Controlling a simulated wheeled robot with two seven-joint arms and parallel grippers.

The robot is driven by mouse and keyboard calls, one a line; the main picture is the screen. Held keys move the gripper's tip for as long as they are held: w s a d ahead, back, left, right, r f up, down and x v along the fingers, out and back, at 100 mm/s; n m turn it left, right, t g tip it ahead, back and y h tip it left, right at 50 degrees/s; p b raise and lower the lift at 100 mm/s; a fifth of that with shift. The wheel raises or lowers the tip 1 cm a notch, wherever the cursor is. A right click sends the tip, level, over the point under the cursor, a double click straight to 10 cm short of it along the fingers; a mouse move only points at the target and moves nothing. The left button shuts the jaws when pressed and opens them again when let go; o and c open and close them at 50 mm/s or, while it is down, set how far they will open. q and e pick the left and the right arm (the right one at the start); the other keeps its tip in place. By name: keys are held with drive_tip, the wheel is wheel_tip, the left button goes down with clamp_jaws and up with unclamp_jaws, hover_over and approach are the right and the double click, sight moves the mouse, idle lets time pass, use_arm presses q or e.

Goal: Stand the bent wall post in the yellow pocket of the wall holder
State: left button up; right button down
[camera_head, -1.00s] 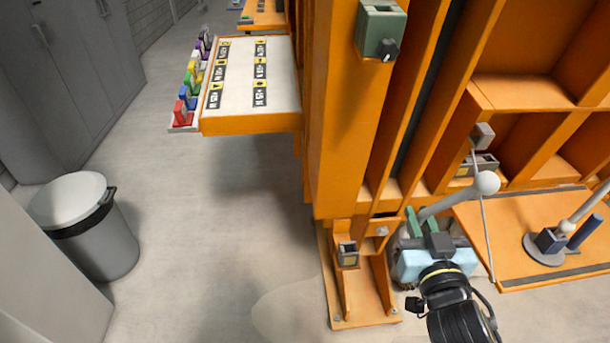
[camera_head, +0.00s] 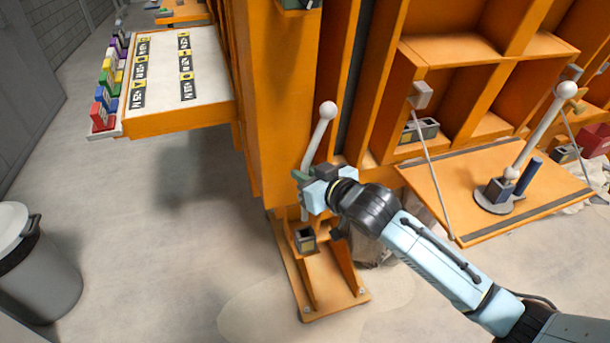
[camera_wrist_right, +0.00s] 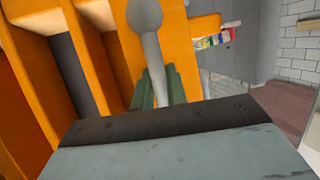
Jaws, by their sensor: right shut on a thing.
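The bent wall post (camera_head: 318,137) is pale grey, with a round ball at its top and a bend along its shaft. My right gripper (camera_head: 304,182) is shut on its lower part. A short piece of the post shows below the fingers. In the right wrist view the post (camera_wrist_right: 153,48) rises between the greenish fingers (camera_wrist_right: 160,88); its lower end is hidden there. A small dark open-topped holder (camera_head: 305,241) with a yellowish patch sits on the orange foot, below the gripper and apart from the post. My left gripper is out of view.
The orange column (camera_head: 275,100) stands close behind the post. To the right, an orange shelf board (camera_head: 470,222) carries another ball-topped post (camera_head: 540,130) in a round base. A thin rod (camera_head: 433,165) slants beside the shelf. The floor (camera_head: 190,260) at left is open.

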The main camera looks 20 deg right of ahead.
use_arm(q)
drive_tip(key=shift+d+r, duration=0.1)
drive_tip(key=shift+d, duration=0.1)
